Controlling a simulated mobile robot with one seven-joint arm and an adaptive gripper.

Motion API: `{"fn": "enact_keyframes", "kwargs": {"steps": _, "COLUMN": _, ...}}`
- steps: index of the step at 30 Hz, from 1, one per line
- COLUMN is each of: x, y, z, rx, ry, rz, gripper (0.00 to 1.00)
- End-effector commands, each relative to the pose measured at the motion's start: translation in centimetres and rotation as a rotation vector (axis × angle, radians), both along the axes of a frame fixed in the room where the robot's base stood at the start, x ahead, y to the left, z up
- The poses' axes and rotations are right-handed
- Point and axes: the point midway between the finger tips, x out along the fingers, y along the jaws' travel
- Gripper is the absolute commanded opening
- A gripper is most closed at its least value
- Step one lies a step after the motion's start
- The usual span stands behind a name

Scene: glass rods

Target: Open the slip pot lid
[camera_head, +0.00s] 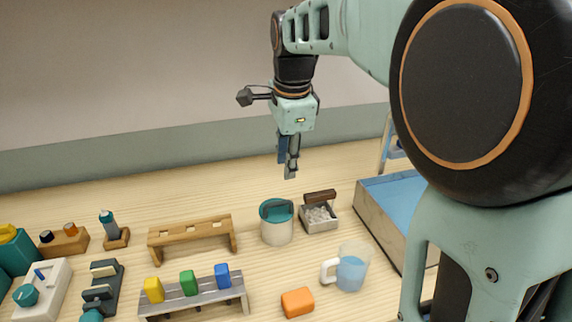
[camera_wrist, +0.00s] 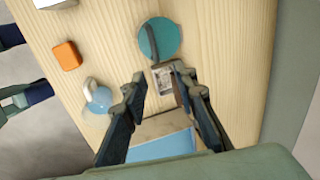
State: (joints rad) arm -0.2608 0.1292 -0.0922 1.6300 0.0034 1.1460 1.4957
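The slip pot (camera_head: 277,229) is a cream cylinder standing near the middle of the table. Its round teal lid (camera_wrist: 170,38) sits on top, with a dark bar handle across it; the lid also shows in the head view (camera_head: 268,206). My gripper (camera_head: 289,172) hangs in the air above and behind the pot, pointing down, apart from it. In the wrist view my gripper (camera_wrist: 159,75) has its two fingers spread with nothing between them, and the lid lies beyond the fingertips.
A small box (camera_head: 319,224) of pale pieces with a brown block stands right beside the pot. A glass mug (camera_head: 350,271) and an orange block (camera_head: 297,302) are in front. A wooden rack (camera_head: 192,232) stands left. A blue-topped tray (camera_head: 366,205) is at right.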

Motion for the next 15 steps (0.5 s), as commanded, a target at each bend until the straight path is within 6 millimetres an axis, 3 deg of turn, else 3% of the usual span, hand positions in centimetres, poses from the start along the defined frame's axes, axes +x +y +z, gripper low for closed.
{"fn": "enact_keyframes", "kwargs": {"steps": 8, "x": -0.8, "y": 0.6, "z": -1.8, "rx": 0.018, "ry": 0.049, "rz": -0.040, "gripper": 0.27}}
{"fn": "enact_keyframes", "kwargs": {"steps": 15, "x": -0.1, "y": 0.7, "z": -6.0, "rx": 0.016, "ry": 0.049, "rz": -0.039, "gripper": 0.27}}
